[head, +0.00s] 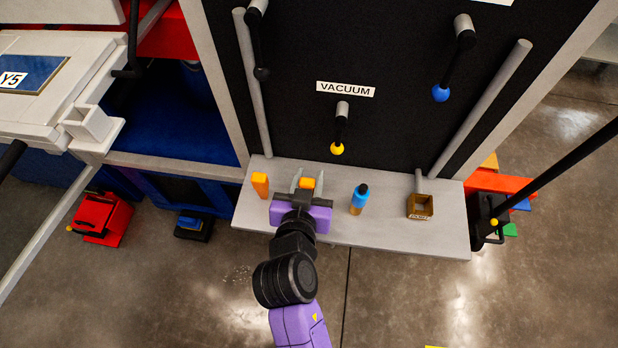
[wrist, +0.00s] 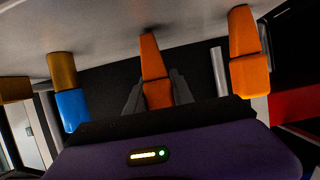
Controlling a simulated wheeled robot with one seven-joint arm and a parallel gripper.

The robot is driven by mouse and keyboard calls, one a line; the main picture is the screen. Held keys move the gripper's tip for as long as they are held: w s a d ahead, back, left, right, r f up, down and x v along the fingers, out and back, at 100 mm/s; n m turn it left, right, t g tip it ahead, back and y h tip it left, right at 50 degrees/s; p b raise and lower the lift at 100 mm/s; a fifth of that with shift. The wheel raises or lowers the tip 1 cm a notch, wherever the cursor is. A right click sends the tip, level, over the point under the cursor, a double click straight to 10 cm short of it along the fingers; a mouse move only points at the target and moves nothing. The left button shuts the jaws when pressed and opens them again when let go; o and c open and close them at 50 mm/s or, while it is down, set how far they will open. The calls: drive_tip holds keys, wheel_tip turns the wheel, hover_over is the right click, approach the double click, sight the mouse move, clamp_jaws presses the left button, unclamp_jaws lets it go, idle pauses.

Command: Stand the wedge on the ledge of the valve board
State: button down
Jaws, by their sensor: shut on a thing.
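The grey ledge (head: 388,234) runs along the foot of the black valve board (head: 300,110). My gripper (head: 307,180) is over the left half of the ledge, its fingers shut on an orange wedge (head: 307,184). In the wrist view, which shows the scene upside down, the held wedge (wrist: 151,52) is upright between the fingers. Its foot appears at or very near the ledge surface (wrist: 105,25); contact is not certain. A similar orange piece (head: 260,184) stands on the ledge to the left, apart from my gripper; it also shows in the wrist view (wrist: 248,60).
A blue-topped bottle (head: 359,199) with a tan base stands on the ledge right of my gripper. A small brown open box (head: 420,206) is farther right. A yellow-knobbed lever (head: 338,138) hangs under the VACUUM label (head: 345,89), above the ledge.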

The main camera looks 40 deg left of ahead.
drive_tip(key=shift+f, duration=0.25)
drive_tip(key=c, duration=1.1)
unclamp_jaws()
